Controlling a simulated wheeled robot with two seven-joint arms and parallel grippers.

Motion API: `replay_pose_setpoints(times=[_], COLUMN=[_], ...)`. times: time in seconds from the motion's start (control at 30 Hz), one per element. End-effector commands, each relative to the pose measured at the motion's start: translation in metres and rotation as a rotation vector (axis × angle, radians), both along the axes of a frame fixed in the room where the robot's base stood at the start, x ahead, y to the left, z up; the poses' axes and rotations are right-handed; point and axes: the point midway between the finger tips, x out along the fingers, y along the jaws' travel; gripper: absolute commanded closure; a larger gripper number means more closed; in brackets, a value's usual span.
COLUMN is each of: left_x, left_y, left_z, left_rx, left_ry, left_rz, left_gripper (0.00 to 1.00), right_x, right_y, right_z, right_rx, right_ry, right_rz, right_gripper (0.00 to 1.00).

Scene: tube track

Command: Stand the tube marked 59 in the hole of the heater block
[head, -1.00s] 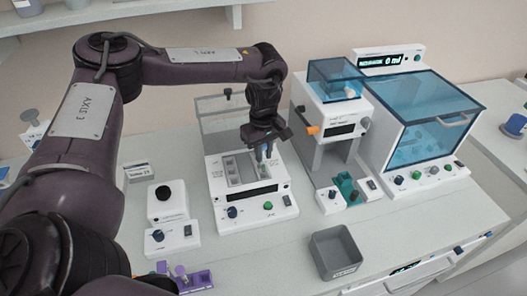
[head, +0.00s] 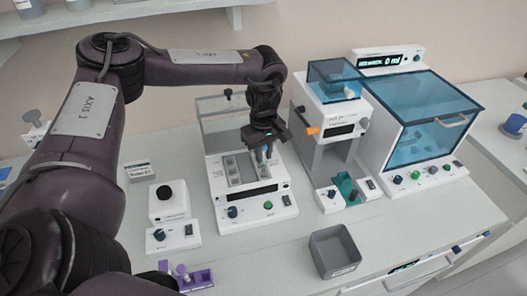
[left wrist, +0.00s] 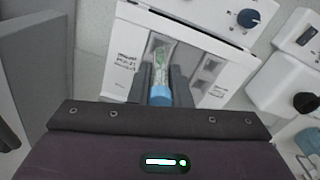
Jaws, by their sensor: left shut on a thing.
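My left gripper (head: 263,152) is shut on a small clear tube with a blue cap. In the left wrist view the tube (left wrist: 162,65) lies between the two fingers, its cap (left wrist: 159,96) toward the wrist. Markings show on the tube, but I cannot read a number. The gripper is over the right part of a white heater block (head: 262,196) with grey recesses in its top. The fingers hide the spot under the tube, so I cannot tell whether its tip is in a hole. My right gripper is not in view.
A clear raised lid (head: 222,112) stands behind the block. A white machine (head: 325,112) and a blue-lidded cabinet (head: 425,115) stand to the right. A grey bin (head: 334,252) is in front. A small white box (head: 168,203) and purple rack (head: 196,279) are at left.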

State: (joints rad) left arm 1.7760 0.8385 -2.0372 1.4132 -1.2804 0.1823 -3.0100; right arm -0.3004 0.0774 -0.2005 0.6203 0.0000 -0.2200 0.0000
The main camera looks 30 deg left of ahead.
Motion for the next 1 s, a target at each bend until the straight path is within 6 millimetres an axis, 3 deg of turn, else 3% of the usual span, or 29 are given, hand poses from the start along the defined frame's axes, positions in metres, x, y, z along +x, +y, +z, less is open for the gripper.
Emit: replay_pose_setpoints(times=[1.0], left_x=[-0.0004], left_y=[0.0003], left_z=[-0.007], left_rx=[0.0], left_ry=[0.001], left_rz=[0.0], left_gripper=[0.96], right_x=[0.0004], right_y=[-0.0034], right_z=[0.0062], right_rx=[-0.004], right_ry=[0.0], right_rz=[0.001], right_gripper=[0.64])
